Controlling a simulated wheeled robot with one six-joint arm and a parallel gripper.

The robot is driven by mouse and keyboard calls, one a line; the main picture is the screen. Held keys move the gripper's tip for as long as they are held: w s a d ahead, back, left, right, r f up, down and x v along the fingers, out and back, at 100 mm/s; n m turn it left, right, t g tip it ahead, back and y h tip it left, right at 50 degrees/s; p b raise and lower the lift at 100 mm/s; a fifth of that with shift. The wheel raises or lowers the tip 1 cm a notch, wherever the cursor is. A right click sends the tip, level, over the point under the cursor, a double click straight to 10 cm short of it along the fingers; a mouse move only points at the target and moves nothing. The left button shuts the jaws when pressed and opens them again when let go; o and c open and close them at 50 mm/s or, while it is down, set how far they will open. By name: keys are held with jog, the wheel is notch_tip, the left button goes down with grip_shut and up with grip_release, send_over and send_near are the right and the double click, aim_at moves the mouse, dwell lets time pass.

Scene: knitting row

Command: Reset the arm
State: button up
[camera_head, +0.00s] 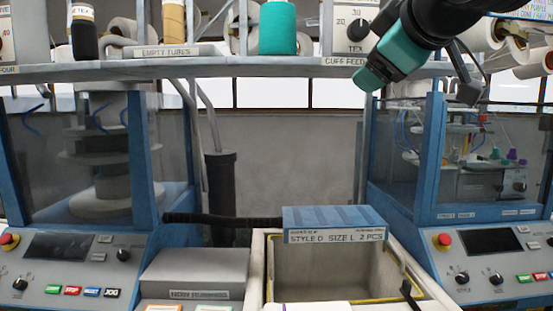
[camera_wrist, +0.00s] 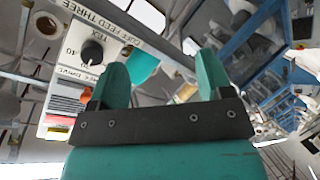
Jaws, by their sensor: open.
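My gripper (camera_wrist: 160,85) shows in the wrist view with its two teal fingers apart and nothing between them. In the head view my gripper (camera_head: 368,79) is at the upper right, raised in front of the shelf edge and pointing down to the left. It touches nothing that I can make out. The teal yarn cone (camera_head: 277,28) stands on the shelf to its left, and a teal shape (camera_wrist: 143,64) shows behind the fingers in the wrist view.
A long shelf (camera_head: 250,67) with cones and tubes runs across the top. Blue-framed knitting machines stand left (camera_head: 84,160) and right (camera_head: 460,165). Between them is an open bin (camera_head: 257,270) with a blue labelled piece (camera_head: 333,222) at its back edge. A grey box (camera_head: 194,270) stands beside it.

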jog(key=s+a+f+m+g+y, duration=0.1)
jog(key=s+f+g, duration=0.1)
jog(key=f, duration=0.5)
jog(key=s+a+f+g, duration=0.1)
jog(key=s+f+g, duration=0.15)
jog(key=f, duration=0.45)
jog(key=s+f+m+g, duration=0.4)
jog(key=s+f+g, duration=0.5)
jog(key=s+f, duration=0.9)
jog(key=shift+d+f+y, duration=0.25)
jog(key=shift+f+y, duration=0.05)
jog(key=shift+y, duration=0.1)
jog(key=shift+g, duration=0.25)
